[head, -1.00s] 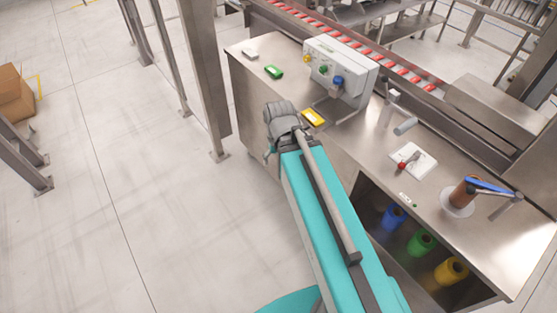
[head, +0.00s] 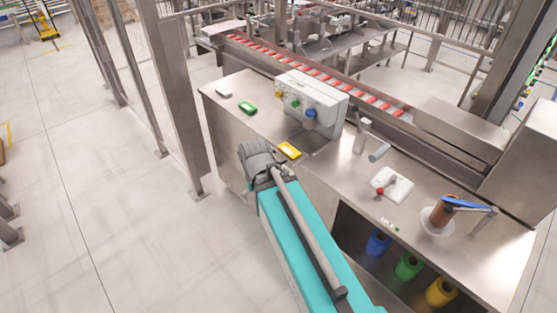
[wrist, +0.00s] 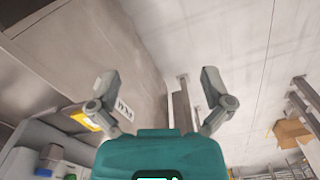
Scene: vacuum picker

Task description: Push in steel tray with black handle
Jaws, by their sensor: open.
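I cannot make out a steel tray with a black handle in either view. The steel workbench (head: 330,170) has a closed front on its left part, mostly hidden behind my arm in the head view. In the wrist view, my gripper (wrist: 160,78) has its two grey fingers spread wide with nothing between them. A steel panel (wrist: 100,45) fills the upper left of that view, beyond the left finger. In the head view, my wrist is at the bench's front edge, and the fingers are hidden.
On the bench are a control box (head: 310,105), a yellow item (head: 289,150), a green item (head: 248,108) and a white plate with a red-knobbed lever (head: 391,185). Blue, green and yellow containers (head: 408,266) stand in the open bay below. A steel post (head: 172,90) rises left of the bench.

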